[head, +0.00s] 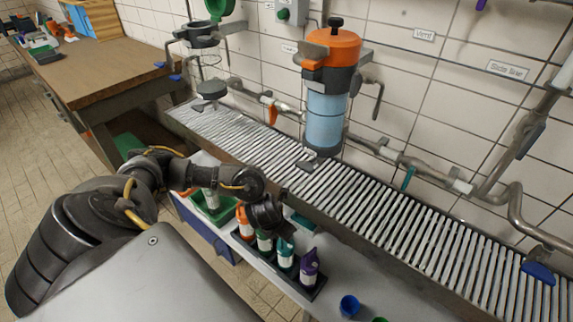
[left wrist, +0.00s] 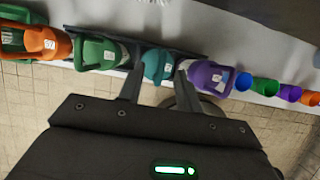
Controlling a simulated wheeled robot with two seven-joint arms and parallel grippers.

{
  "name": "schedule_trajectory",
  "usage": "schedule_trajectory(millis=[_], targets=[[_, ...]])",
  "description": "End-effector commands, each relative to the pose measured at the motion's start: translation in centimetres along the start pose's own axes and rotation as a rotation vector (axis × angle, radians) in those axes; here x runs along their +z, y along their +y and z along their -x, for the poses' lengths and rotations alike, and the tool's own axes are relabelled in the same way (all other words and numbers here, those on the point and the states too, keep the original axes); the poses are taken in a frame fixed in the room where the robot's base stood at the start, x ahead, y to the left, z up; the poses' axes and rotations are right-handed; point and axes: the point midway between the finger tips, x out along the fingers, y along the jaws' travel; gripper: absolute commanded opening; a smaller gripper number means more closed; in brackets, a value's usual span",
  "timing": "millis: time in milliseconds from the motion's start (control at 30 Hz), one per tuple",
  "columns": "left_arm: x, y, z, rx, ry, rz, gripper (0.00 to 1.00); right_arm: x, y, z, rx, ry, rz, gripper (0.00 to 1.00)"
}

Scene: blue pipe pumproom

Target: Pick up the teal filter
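The teal filter (head: 285,258) stands in a dark rack, between a green filter (head: 264,243) and a purple filter (head: 309,268). The left wrist view shows the teal filter (left wrist: 157,65) too, in line with the gap between my left gripper's fingers (left wrist: 160,80). These fingers are apart with nothing held; one tip is on the green filter's side, the other on the purple filter's side. I cannot tell whether they touch anything. In the head view my left gripper (head: 271,220) is just behind and above the rack, its fingertips hard to make out. My right gripper is not in view.
An orange filter (head: 242,222) stands at the rack's left end. A green bin (head: 212,208) is left of it. A blue cup (head: 349,306) and other coloured cups are to the right. A slatted grating (head: 400,225) runs behind, below a wall-mounted orange-topped housing (head: 326,115).

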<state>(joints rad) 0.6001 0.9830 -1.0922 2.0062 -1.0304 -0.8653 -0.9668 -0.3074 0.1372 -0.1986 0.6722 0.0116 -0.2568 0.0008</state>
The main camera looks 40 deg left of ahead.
Motion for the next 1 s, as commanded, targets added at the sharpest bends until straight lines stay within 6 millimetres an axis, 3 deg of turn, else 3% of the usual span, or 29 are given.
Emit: schedule_trajectory(millis=[400, 700, 1000], targets=[[-0.1, 0.0, -4.7, 0.001, 0.001, 0.002, 0.34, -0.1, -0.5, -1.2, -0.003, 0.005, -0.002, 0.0], [0.0, -0.1, -5.2, 0.0, 0.0, 0.001, 0.34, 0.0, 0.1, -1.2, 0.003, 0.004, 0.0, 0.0], [0.0, -0.1, -5.1, 0.001, 0.0, 0.001, 0.0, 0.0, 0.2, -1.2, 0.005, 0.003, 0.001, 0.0]])
